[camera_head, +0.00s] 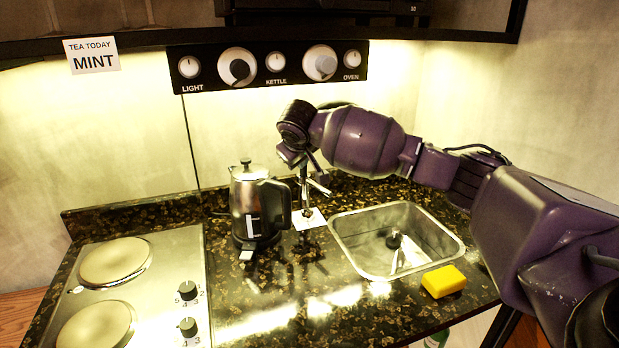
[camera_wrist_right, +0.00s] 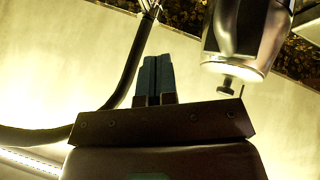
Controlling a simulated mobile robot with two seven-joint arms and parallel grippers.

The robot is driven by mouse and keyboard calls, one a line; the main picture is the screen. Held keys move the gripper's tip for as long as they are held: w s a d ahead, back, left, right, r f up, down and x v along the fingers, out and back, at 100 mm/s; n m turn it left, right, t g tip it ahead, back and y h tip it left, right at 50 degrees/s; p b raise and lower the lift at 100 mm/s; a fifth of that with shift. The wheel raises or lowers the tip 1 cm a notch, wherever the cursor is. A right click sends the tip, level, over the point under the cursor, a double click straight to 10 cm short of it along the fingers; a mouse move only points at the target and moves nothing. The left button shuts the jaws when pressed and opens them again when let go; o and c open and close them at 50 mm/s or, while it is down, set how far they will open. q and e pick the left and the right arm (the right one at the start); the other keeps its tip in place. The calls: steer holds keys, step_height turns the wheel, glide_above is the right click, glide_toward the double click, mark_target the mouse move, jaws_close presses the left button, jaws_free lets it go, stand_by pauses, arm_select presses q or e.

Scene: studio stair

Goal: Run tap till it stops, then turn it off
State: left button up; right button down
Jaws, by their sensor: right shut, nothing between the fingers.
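The tap (camera_head: 304,192) stands between the kettle and the sink (camera_head: 345,262), with a small white card around its base; my right arm hides much of it. In the wrist view its chrome part (camera_wrist_right: 150,8) is at the top edge, and a dark curved tube, apparently its spout, runs down to the left. My right gripper (camera_wrist_right: 153,62) is shut and empty, close beside this tube; I cannot tell whether they touch. The sink holds a dark round piece near its middle. I see no clear stream of water. My left gripper is not in view.
A steel and black kettle (camera_head: 247,203) stands just left of the tap and also shows in the wrist view (camera_wrist_right: 245,35). A yellow sponge (camera_head: 444,281) lies at the sink's front edge. A hob (camera_head: 170,277) is at left. A knob panel (camera_head: 212,72) hangs on the wall above.

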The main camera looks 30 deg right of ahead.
mark_target(313, 183)
steer(key=d+f, duration=0.1)
steer(key=f, duration=0.1)
steer(key=d+f+m+g, duration=0.1)
steer(key=d+f, duration=0.1)
steer(key=f, duration=0.1)
steer(key=w+d+f+m+g+b, duration=0.1)
steer(key=f, duration=0.2)
steer(key=shift+w+d+f+h, duration=0.1)
steer(key=shift+d+f+h, duration=0.05)
steer(key=shift+d+h, duration=0.15)
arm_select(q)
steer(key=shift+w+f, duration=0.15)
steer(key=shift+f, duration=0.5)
arm_select(e)
steer(key=shift+w+d+f, duration=0.25)
steer(key=shift+w+f, duration=0.05)
steer(key=shift+f, duration=0.25)
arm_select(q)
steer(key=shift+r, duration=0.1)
